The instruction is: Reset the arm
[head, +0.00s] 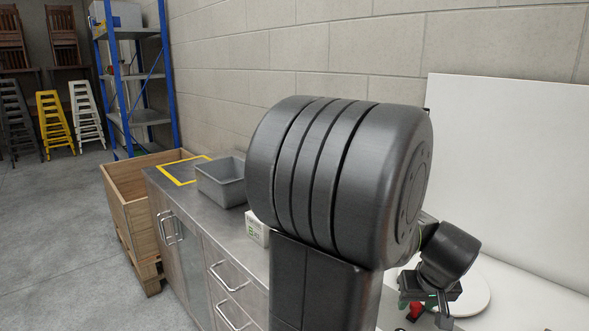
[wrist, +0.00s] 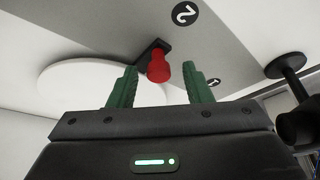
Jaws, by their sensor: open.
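My gripper (wrist: 160,76) is open in the wrist view, with its two green fingers spread apart. A red knob-shaped thing (wrist: 158,66) on a dark base shows in the gap between the fingers, and I cannot tell its distance from them. In the head view my gripper (head: 432,308) is low at the right, in front of a white round disc (head: 478,290) on a white surface. The red thing (head: 416,311) shows beside it. My own large black arm link fills the middle of the head view and hides part of the counter.
A steel counter (head: 176,196) carries a grey bin (head: 222,182), a yellow-outlined square (head: 180,172) and a small white box (head: 256,229). A wooden crate (head: 122,196) stands beyond. A white panel (head: 510,170) rises at the right. Left floor is open.

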